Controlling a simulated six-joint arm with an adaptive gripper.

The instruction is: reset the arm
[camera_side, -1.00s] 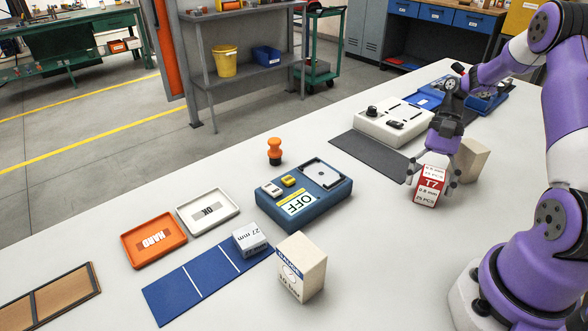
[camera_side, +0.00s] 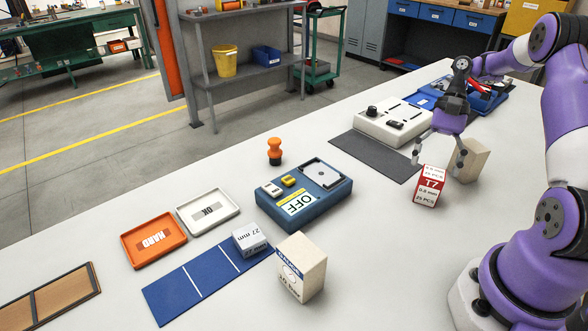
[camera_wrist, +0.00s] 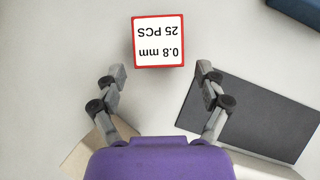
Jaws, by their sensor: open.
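My gripper (camera_side: 438,160) is open and empty, raised above the table behind a red and white box marked T7 (camera_side: 429,187). In the wrist view my gripper (camera_wrist: 161,83) has its two fingers spread wide. The box's white top with a red edge (camera_wrist: 158,42) lies beyond the fingertips, apart from them, and reads 0.8 mm, 25 PCS. The box stands upright on the white table (camera_side: 375,260).
A plain tan block (camera_side: 470,161) stands close behind the T7 box. A dark mat (camera_side: 372,156) and a white device (camera_side: 393,124) lie to the left. A blue OFF fixture (camera_side: 304,195), an orange tray (camera_side: 153,240) and a gauge box (camera_side: 301,268) stand nearer the camera.

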